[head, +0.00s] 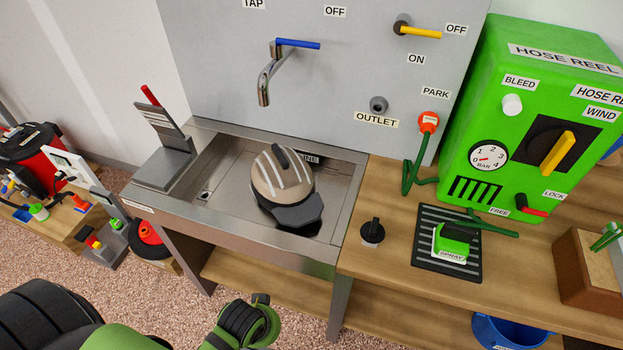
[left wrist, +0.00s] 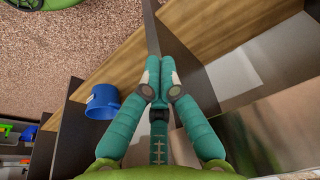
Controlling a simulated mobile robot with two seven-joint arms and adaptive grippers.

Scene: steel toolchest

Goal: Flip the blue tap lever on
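The blue tap lever (head: 298,43) is on the grey steel panel, above the curved metal spout (head: 265,85). It lies nearly level and points right, below an OFF label (head: 335,11). A TAP label is cut by the top edge. My left gripper shows in the left wrist view (left wrist: 159,68), its two teal fingers together at the tips with nothing visible between them. That view shows wood, dark panels and floor, not the lever. My left gripper's fingers cannot be made out in the head view. My right gripper is in neither view.
A steel sink (head: 335,215) below the tap holds a striped round object (head: 282,175). A yellow lever (head: 420,33) and an outlet (head: 378,104) are to the right. A green hose reel box (head: 575,85) stands farther right. A blue bucket (left wrist: 103,101) is below.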

